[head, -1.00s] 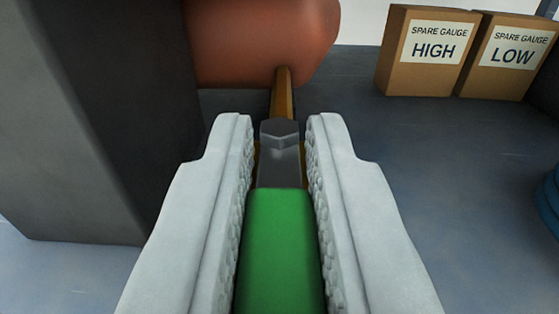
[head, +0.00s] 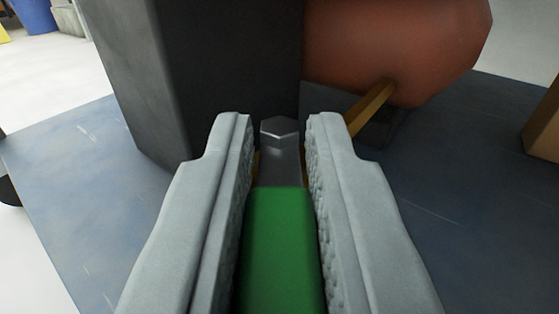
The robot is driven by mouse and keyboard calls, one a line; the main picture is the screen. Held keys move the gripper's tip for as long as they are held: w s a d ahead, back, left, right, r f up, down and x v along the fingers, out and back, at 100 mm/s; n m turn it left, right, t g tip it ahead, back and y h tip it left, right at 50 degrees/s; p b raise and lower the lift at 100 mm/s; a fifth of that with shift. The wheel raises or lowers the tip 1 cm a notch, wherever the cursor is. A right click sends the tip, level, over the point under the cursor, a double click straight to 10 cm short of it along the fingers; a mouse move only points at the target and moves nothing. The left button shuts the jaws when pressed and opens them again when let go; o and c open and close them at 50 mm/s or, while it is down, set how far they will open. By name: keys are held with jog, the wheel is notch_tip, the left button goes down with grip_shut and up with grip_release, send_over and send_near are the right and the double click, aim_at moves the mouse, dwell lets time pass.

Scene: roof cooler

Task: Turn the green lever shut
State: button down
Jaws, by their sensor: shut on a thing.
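The green lever (head: 280,250) lies between the two pale grey fingers of my gripper (head: 279,160) in the head view. The fingers are shut on its green grip from both sides. Beyond the grip, the lever's bare grey metal end (head: 280,160) shows, with a hexagonal nut-like head at its tip. A brass-coloured stem (head: 372,108) runs from behind the right finger up to a rounded copper-coloured body (head: 400,45). How the lever joins the stem is hidden by the fingers.
A dark grey block (head: 215,75) stands just behind and left of the fingers. A cardboard box (head: 545,125) shows at the right edge. A blue bin (head: 33,14) is far off at top left. The blue-grey surface (head: 90,190) is clear at left.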

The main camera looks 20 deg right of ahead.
jog(key=shift+s+d+n+t+y, duration=0.15)
jog(key=shift+n+t+y, duration=0.15)
jog(key=shift+n+y, duration=0.45)
jog(key=shift+y, duration=0.45)
jog(key=c, duration=1.4)
grip_release()
jog(key=shift+o, duration=0.2)
